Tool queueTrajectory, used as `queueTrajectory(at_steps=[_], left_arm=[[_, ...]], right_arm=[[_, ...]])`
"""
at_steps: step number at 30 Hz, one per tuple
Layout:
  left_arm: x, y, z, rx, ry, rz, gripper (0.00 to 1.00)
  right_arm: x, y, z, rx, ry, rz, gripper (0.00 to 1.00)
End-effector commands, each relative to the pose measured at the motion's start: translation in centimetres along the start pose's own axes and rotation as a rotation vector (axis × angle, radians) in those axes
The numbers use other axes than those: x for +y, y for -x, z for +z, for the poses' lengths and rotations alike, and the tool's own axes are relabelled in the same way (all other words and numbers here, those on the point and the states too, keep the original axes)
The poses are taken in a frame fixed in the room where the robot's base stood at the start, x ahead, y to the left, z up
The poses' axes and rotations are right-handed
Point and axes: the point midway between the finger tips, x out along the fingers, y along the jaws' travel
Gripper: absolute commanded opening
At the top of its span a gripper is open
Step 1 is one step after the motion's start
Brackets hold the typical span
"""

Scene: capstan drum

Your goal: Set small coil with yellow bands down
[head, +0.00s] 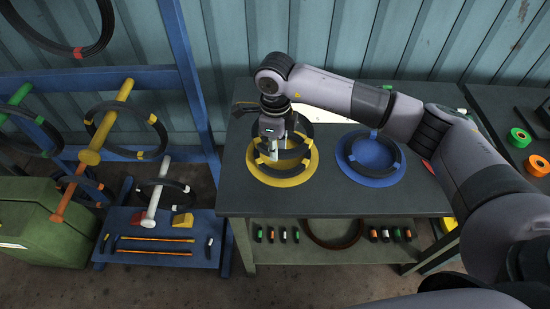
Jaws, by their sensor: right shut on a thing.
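The small coil with yellow bands (304,154) is a dark ring at the yellow round dish (291,181) on the grey table. My right gripper (275,151) points down over the dish's left part and is shut on the coil. The gripper and wrist hide part of the ring. I cannot tell whether the coil touches the dish or is just above it. My left gripper is not in view.
A blue dish (371,153) with a dark coil (396,165) stands to the right. A blue rack (185,75) at left carries several coils, including one with yellow bands (159,131). Tape rolls (520,137) lie far right. The table's front strip is clear.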

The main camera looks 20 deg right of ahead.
Motion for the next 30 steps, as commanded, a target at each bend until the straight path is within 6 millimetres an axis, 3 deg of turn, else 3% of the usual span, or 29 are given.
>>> queueTrajectory(at_steps=[11, 18, 29, 30], left_arm=[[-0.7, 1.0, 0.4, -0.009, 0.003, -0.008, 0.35], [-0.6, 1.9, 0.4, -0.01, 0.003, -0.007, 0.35], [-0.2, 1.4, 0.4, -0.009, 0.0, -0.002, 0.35], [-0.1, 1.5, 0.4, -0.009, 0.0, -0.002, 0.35]], right_arm=[[-0.1, -3.1, 0.0, -0.001, 0.0, -0.002, 0.0], [0.0, -6.2, 0.1, -0.002, 0.0, -0.001, 0.0], [-0.1, -6.8, 0.1, -0.003, 0.001, -0.003, 0.0], [0.0, -6.8, 0.0, 0.0, 0.001, -0.001, 0.19]])
